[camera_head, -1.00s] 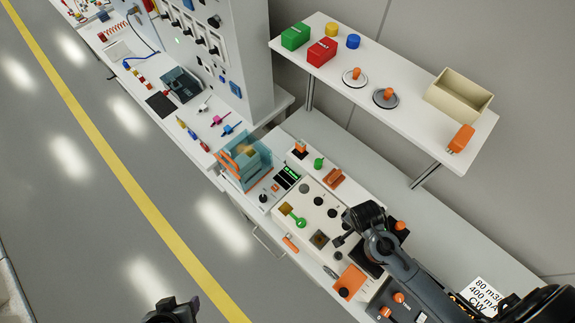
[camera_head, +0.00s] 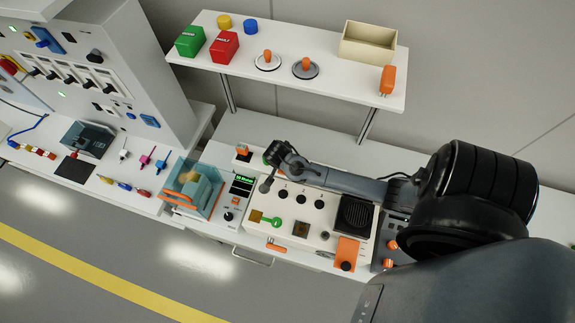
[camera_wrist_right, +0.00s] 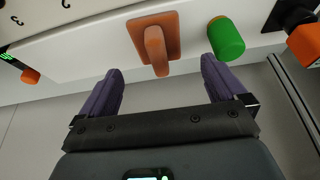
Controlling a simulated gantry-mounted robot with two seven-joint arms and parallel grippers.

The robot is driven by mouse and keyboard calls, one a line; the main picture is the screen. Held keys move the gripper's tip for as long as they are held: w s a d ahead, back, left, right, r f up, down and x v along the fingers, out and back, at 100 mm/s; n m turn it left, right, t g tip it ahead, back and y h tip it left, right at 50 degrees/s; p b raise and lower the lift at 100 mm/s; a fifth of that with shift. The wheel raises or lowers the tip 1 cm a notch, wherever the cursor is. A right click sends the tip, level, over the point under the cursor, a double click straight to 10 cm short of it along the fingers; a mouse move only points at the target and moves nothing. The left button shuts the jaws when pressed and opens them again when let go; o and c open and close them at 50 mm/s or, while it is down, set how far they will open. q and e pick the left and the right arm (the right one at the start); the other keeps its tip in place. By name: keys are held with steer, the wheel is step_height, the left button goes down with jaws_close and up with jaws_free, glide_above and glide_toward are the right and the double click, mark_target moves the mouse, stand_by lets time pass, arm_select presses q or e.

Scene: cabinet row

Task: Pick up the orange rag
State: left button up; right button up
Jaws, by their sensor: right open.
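An orange-brown square piece with a raised middle, which appears to be the rag (camera_wrist_right: 152,42), lies on a white surface in the right wrist view. My right gripper (camera_wrist_right: 162,78) is open, its two purple fingers apart with nothing between them. The rag is just beyond the fingertips, roughly centred between them. My left gripper is not in view.
A green cylinder (camera_wrist_right: 226,38) stands right beside the rag, with an orange-and-black item (camera_wrist_right: 303,42) further right. A shelf (camera_head: 340,88) is above the bench.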

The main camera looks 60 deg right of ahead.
steer(key=shift+a+p+x, duration=0.2)
steer(key=shift+p+x, duration=0.1)
steer(key=shift+x, duration=2.3)
steer(key=shift+s+f, duration=0.1)
steer(key=shift+s, duration=0.05)
steer(key=c, duration=1.1)
